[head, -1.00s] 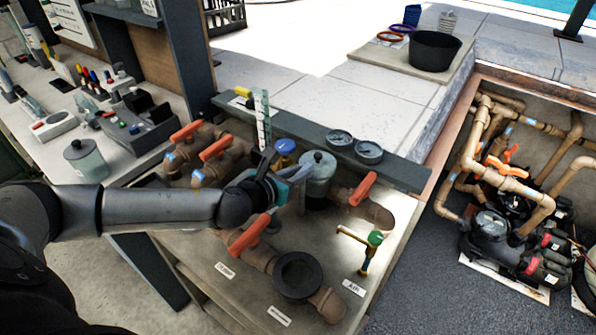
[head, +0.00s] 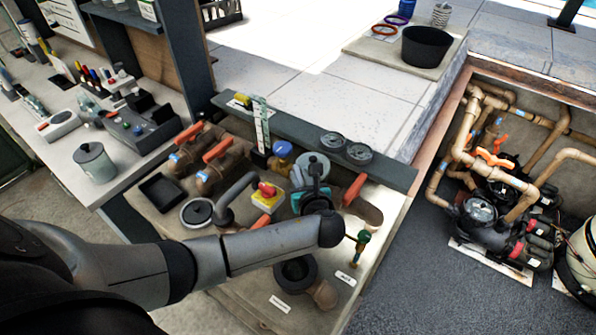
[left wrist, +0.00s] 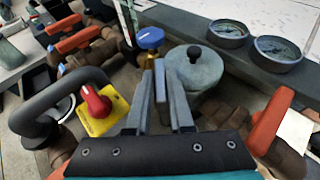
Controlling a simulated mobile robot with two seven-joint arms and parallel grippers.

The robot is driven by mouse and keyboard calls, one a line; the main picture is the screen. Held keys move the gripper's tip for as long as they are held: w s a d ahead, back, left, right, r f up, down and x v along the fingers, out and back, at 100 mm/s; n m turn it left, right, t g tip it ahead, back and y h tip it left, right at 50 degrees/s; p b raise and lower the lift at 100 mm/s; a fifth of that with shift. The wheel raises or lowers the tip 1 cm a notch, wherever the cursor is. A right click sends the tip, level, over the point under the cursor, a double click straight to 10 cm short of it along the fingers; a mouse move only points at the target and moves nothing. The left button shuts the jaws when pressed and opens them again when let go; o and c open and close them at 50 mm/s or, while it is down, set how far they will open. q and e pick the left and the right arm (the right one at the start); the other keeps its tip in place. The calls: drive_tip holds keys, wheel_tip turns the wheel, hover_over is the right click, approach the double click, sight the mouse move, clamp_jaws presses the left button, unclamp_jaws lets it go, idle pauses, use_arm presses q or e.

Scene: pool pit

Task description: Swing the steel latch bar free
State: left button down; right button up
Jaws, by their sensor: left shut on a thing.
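My left gripper (head: 304,176) is over the bench beside the grey lidded canister (head: 314,160). In the left wrist view, its two fingers (left wrist: 160,100) are closed around a narrow grey bar, which looks like the steel latch bar (left wrist: 160,80). The bar stands between the fingertips, just left of the canister (left wrist: 196,72) with its black knob. The bar's lower part and its pivot are hidden by the gripper. In the head view my gripper hides the bar. My right gripper is not in view.
A yellow box with a red knob (left wrist: 98,105) and a curved grey pipe (left wrist: 58,92) stand left of the gripper. An orange-handled valve (left wrist: 268,122) is close on its right. A blue cap (left wrist: 150,38) and two gauges (head: 345,146) lie behind.

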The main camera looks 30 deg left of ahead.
use_arm(q)
drive_tip(key=shift+w+d+n+g+y, duration=0.15)
drive_tip(key=shift+d+n+g+y, duration=0.05)
drive_tip(key=shift+n+g+y, duration=0.7)
drive_tip(key=shift+w+n+g+y+b, duration=0.1)
drive_tip(key=shift+n+g+y+b, duration=0.5)
drive_tip(key=shift+n, duration=0.4)
drive_tip(key=n+g+y+b, duration=0.1)
drive_tip(key=n+g+b, duration=0.1)
drive_tip(key=shift+w+f+g, duration=0.1)
drive_tip(key=shift+w+g, duration=0.05)
drive_tip(key=shift+g, duration=0.25)
drive_tip(key=shift+w+n+g+y+b, duration=0.1)
drive_tip(key=shift+n+g+y+b, duration=0.3)
drive_tip(key=shift+n+g+b, duration=0.95)
drive_tip(key=shift+r, duration=0.2)
drive_tip(key=c, duration=0.8)
unclamp_jaws()
